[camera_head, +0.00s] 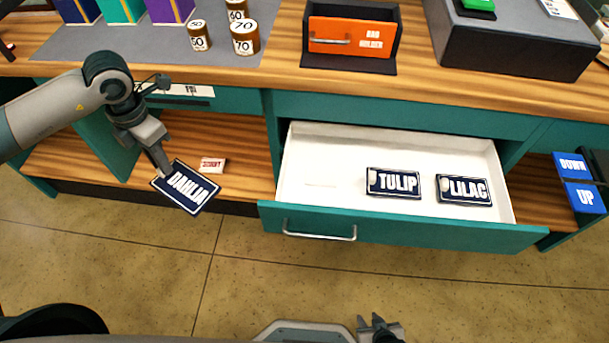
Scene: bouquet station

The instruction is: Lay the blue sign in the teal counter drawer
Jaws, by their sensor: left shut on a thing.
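My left gripper (163,168) is shut on a dark blue sign (186,188) reading DAHLIA. It holds the sign tilted in the air, left of the open drawer and in front of the open shelf. The teal counter drawer (400,230) is pulled out, with a white interior. Two dark blue signs lie in its right half: TULIP (393,182) and LILAC (464,190). The left part of the drawer is bare. My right gripper (378,325) is at the bottom edge, low and away from the drawer; its fingers look apart.
A small SECRET-like label block (212,165) lies on the wooden shelf behind the sign. An orange-fronted holder (352,36) and several numbered brown jars (245,38) stand on the counter. Blue DOWN and UP buttons (579,181) are at the right.

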